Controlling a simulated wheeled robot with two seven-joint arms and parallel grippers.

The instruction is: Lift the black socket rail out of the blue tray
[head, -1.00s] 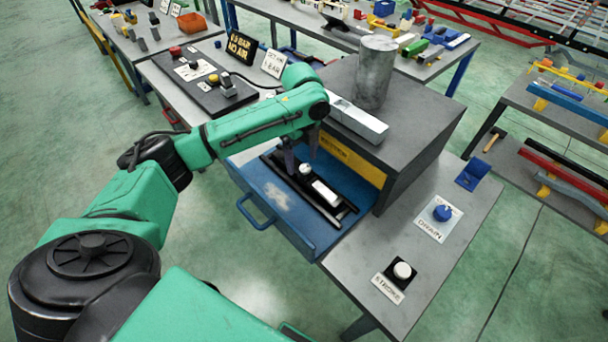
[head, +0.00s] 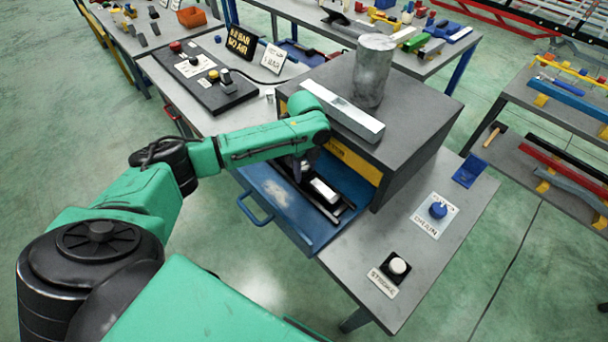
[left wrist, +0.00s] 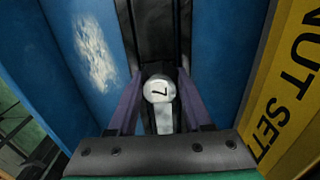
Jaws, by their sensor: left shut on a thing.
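The black socket rail (head: 333,209) lies lengthwise in the blue tray (head: 287,212), which sticks out like a drawer from a grey cabinet. A white block (head: 323,190) sits on the rail. My left gripper (head: 303,173) reaches down into the tray over the rail, its fingertips partly hidden by the arm. In the left wrist view, the left gripper (left wrist: 161,76) is shut on the rail (left wrist: 155,35), a finger on each side. A round pale top marked 7 (left wrist: 159,89) shows between the fingers. I cannot tell any gap beneath the rail. My right gripper is out of view.
The grey cabinet (head: 430,95) stands close behind the tray, with a metal cylinder (head: 373,70) and a pale bar (head: 342,112) on top. The tray's blue handle (head: 255,208) faces front. A blue knob (head: 438,210) and white button (head: 398,266) are at the right.

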